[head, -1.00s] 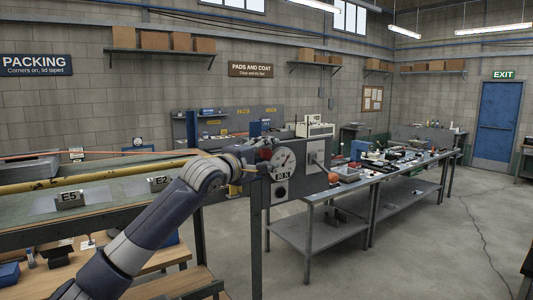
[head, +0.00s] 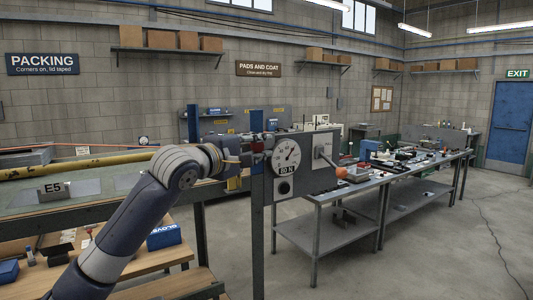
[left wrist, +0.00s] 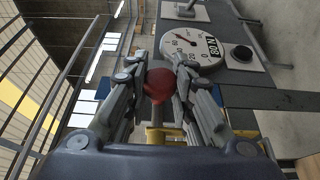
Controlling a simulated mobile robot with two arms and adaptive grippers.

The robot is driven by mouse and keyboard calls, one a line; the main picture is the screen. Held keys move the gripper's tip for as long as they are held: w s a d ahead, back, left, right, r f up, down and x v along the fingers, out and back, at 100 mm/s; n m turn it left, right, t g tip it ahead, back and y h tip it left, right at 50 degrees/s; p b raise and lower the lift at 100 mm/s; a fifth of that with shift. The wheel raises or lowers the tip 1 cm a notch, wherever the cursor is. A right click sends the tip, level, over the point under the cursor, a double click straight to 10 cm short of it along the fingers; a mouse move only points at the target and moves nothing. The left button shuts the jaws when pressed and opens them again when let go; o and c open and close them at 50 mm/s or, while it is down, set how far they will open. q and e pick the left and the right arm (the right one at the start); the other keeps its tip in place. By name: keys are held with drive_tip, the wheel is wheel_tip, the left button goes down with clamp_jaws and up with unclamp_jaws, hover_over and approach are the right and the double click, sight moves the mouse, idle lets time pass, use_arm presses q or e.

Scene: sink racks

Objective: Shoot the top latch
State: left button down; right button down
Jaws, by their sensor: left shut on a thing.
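A red knob (left wrist: 158,82) sits between the fingers of my left gripper (left wrist: 160,68) in the left wrist view. The fingers are shut on it from both sides. In the head view my left gripper (head: 250,148) is at the left edge of a grey panel (head: 318,148), near the top of a dark post (head: 257,215). The knob is small there and partly hidden by the gripper. A round white dial (head: 286,153) marked 80 N is just right of the gripper; it also shows in the left wrist view (left wrist: 193,45). The latch bolt cannot be made out clearly. My right gripper is out of view.
A lever with an orange knob (head: 340,172) sticks out from the panel's right part. A long metal bench (head: 405,178) with many items stands behind it. A yellow bar (head: 75,166) lies across the green-topped table (head: 30,203) at left. Open floor lies at right.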

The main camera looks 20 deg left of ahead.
use_arm(q)
drive_tip(key=shift+s+f, duration=0.15)
drive_tip(key=shift+f, duration=0.1)
drive_tip(key=shift+s+a, duration=0.1)
drive_tip(key=shift+a, duration=0.05)
drive_tip(key=c, duration=1.5)
unclamp_jaws()
drive_tip(key=shift+o, duration=0.9)
drive_tip(key=shift+s+r, duration=0.1)
drive_tip(key=shift+s, duration=0.05)
drive_tip(key=shift+s+r, duration=0.1)
drive_tip(key=shift+s, duration=0.05)
drive_tip(key=shift+a, duration=0.1)
drive_tip(key=v, duration=1.2)
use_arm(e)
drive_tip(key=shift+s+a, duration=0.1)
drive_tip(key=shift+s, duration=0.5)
